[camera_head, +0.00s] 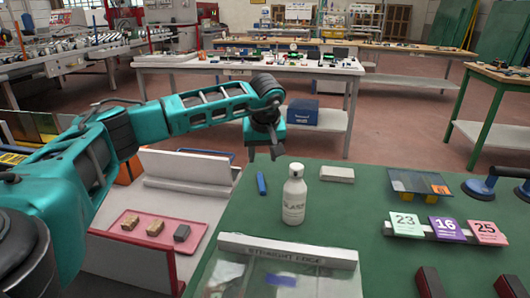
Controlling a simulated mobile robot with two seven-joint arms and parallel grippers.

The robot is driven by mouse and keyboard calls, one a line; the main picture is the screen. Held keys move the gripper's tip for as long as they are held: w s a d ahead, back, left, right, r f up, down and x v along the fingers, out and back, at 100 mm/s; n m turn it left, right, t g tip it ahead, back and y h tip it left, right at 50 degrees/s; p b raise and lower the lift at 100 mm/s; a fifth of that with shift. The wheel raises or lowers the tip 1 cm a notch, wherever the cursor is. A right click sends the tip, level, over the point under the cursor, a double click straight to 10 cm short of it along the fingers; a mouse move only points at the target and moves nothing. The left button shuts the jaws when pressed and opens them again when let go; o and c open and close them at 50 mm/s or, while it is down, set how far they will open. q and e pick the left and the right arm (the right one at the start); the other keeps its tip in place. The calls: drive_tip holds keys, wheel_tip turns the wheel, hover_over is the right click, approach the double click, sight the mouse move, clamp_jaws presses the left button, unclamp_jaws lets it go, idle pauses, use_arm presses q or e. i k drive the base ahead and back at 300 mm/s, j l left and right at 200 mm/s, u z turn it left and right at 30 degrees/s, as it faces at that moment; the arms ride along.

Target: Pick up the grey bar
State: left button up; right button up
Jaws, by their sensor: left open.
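A dark grey bar (182,233) lies at the right end of a pink-red tray (135,240), beside two tan bars (155,227). The tray is at the lower left, left of the green bench top. A pale block (337,174) also lies on the green top, behind the white bottle. My left gripper (264,154) hangs from the teal arm, pointing down near the far left edge of the green top. It is open with nothing between its fingers, well above and to the right of the tray. My right gripper is not in view.
The green top (335,222) holds a white bottle (293,195), a blue marker (261,183), a straight edge (288,249) over clear glass, numbered cards (447,229) and a blue-handled suction lifter (492,180). An upright pale panel (187,167) stands behind the tray.

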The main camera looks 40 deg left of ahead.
sight(316, 256)
drive_tip(key=k+l, duration=0.8)
drive_tip(key=l, duration=0.15)
